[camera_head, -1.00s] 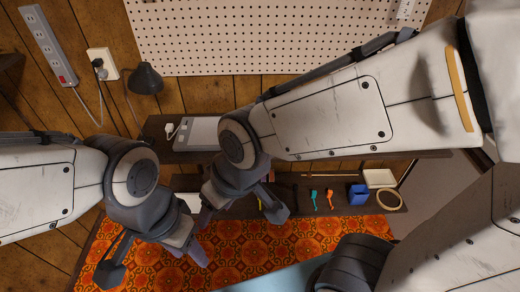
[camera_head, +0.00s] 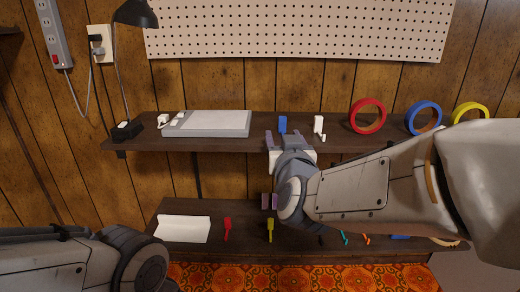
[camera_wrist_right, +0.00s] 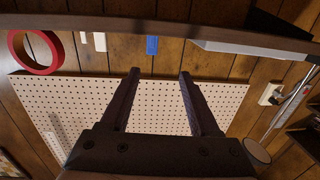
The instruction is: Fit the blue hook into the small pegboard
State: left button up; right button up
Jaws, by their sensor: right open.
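A blue hook (camera_head: 283,124) stands on the upper shelf (camera_head: 230,146), just beyond my right gripper. It also shows in the right wrist view (camera_wrist_right: 152,45). My right gripper (camera_head: 288,139) is open and empty at the shelf's front edge, its two fingers apart and pointing toward the hook. In the right wrist view the fingertips (camera_wrist_right: 159,74) do not touch it. A white pegboard (camera_head: 300,30) with many holes hangs on the wall above; I cannot tell whether it is the small one. My left gripper is out of view; only its arm shows at lower left.
A grey flat device (camera_head: 208,123) lies left of the hook, and a white piece (camera_head: 319,126) stands right of it. Red (camera_head: 367,116), blue (camera_head: 423,118) and yellow (camera_head: 470,113) rings stand further right. A lower shelf holds a red tool (camera_head: 227,228) and a yellow tool (camera_head: 270,229).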

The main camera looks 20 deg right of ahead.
aim_at(283, 118)
jog(key=shift+h, duration=0.4)
jog(key=p+x, duration=0.2)
jog(key=d+p+x, duration=0.1)
jog(key=p+x, duration=0.1)
jog(key=x, duration=0.1)
jog(key=shift+d, duration=0.1)
jog(key=p, duration=0.6)
jog(key=w+p, duration=0.1)
jog(key=p, duration=0.4)
jog(key=shift+w+d+r+p, duration=0.2)
jog(key=shift+w+r+p, duration=0.1)
jog(key=shift+p, duration=0.05)
jog(key=shift+f+b+x, duration=0.2)
jog(key=shift+b+x, duration=0.1)
jog(key=shift+x, duration=1.55)
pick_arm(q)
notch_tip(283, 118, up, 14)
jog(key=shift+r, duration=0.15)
pick_arm(e)
jog(key=shift+a, duration=0.1)
grip_shut()
